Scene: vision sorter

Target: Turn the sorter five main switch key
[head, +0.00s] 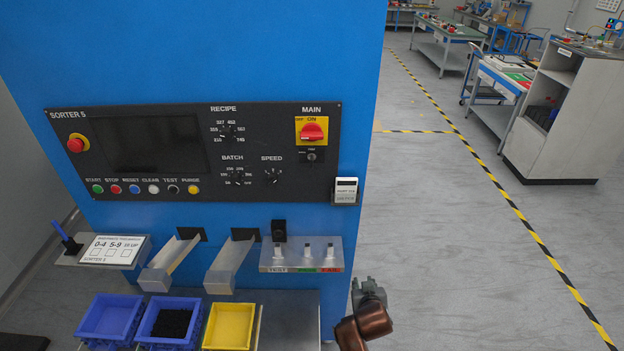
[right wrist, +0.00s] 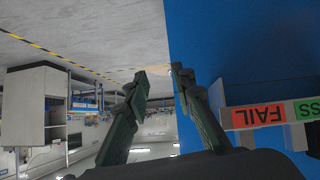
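The Sorter 5 panel (head: 190,192) is dark and fixed to the front of a blue cabinet. At its upper right, under the label MAIN, a red rotary switch (head: 312,132) sits on a yellow plate. A small round key lock (head: 311,156) lies just below it; whether a key is in it is too small to tell. My right gripper (head: 368,290) is below and right of the panel, beside the cabinet's right edge, apart from the switch. In the right wrist view its fingers (right wrist: 160,74) are spread with nothing between them. My left gripper is not in view.
A clear holder (head: 300,267) with FAIL and PASS labels juts from the cabinet left of my right gripper; its FAIL label (right wrist: 258,116) shows in the wrist view. Two chutes (head: 230,268) and blue (head: 110,318) and yellow (head: 228,326) bins stand lower left. Floor (head: 450,240) at right is clear.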

